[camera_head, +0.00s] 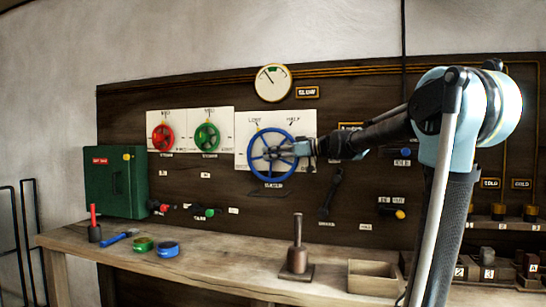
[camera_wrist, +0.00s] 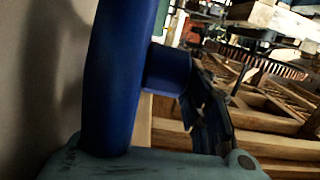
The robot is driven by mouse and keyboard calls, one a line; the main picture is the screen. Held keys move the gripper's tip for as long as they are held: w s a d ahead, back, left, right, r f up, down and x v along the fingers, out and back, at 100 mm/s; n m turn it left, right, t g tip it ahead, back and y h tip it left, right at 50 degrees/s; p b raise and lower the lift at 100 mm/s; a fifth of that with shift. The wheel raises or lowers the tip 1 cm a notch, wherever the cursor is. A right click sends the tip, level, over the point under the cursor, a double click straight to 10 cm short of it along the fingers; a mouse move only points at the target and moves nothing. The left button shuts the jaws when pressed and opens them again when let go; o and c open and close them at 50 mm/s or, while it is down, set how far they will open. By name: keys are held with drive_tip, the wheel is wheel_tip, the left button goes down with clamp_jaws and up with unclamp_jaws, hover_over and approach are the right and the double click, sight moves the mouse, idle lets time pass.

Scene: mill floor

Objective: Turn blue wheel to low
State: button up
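The blue wheel (camera_head: 250,153) is mounted on a white panel (camera_head: 242,120) on the dark wooden board. Small lettering stands above it, at upper left and upper right, too blurred to read surely. My gripper (camera_head: 298,149) is at the wheel's right side, overlapping the rim. In the wrist view the wheel's thick blue rim (camera_wrist: 118,75) runs upright close in front, with a short blue stub (camera_wrist: 166,70) beside it. A dark finger (camera_wrist: 207,112) of my gripper is right of the stub. Whether the fingers are closed on the rim is not clear.
A red wheel (camera_head: 162,137) and a green wheel (camera_head: 207,137) are on panels to the left. A round gauge (camera_head: 272,83) hangs above. Below are levers and a bench (camera_head: 215,272) with a stamp-like tool (camera_head: 297,245) and a wooden box (camera_head: 375,277).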

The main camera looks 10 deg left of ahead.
wheel_tip(320, 180, up, 10)
drive_tip(key=shift+f, duration=0.1)
idle(0.5)
idle(0.4)
